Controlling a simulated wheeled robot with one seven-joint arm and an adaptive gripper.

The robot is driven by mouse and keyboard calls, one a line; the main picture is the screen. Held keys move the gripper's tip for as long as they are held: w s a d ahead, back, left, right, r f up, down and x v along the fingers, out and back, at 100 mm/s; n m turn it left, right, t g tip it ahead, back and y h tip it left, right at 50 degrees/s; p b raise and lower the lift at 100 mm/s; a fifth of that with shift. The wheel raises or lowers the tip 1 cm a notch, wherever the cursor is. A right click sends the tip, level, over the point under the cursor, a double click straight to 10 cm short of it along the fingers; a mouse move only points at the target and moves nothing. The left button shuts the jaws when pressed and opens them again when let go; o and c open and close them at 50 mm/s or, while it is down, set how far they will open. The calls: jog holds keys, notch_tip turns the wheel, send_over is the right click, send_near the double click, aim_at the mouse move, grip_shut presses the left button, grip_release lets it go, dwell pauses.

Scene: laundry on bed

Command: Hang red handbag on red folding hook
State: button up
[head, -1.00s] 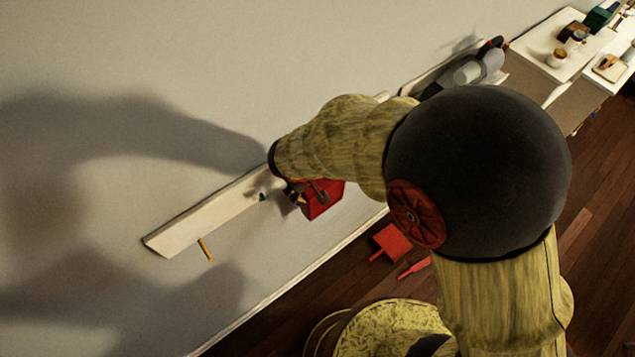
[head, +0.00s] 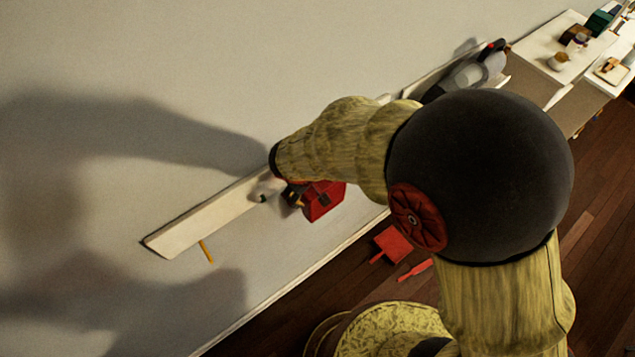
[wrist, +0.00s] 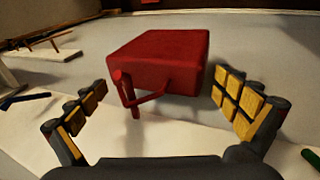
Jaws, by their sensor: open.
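The red handbag (head: 325,203), a boxy shape, is beside the pale wall rail in the head view, just right of my gripper (head: 294,195). In the wrist view the handbag (wrist: 160,58) is ahead, between and beyond the spread fingers. My gripper (wrist: 160,112) is open, with yellow-padded fingers apart from the bag on both sides. A thin red bar (wrist: 135,98) with an upright and a slanted piece shows at the bag's near side. I cannot tell which part is the handle and which the red folding hook, or whether the bag hangs on it.
The pale rail (head: 200,221) runs along the wall, with a yellow hook (head: 206,251) below it. A blue hook (wrist: 24,99) and green hook (wrist: 311,158) show in the wrist view. A red dustpan (head: 392,243) lies on the floor. Cluttered white furniture (head: 545,52) stands upper right.

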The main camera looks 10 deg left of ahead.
jog(key=v, duration=1.2)
jog(key=s+d+f+m+b, duration=0.2)
jog(key=s+d+m+b, duration=0.1)
jog(key=d+b, duration=0.4)
jog(key=s+d+f+m+t+y+b, duration=0.1)
jog(key=s+d+f+m+b, duration=0.2)
jog(key=d+b, duration=0.5)
jog(key=s+d+f+m+b, duration=0.2)
jog(key=d+b, duration=0.5)
jog(key=d, duration=0.8)
jog(key=shift+s+d+f+m+b, duration=0.15)
jog(key=shift+s+d+m+b, duration=0.2)
jog(key=shift+s+m, duration=0.5)
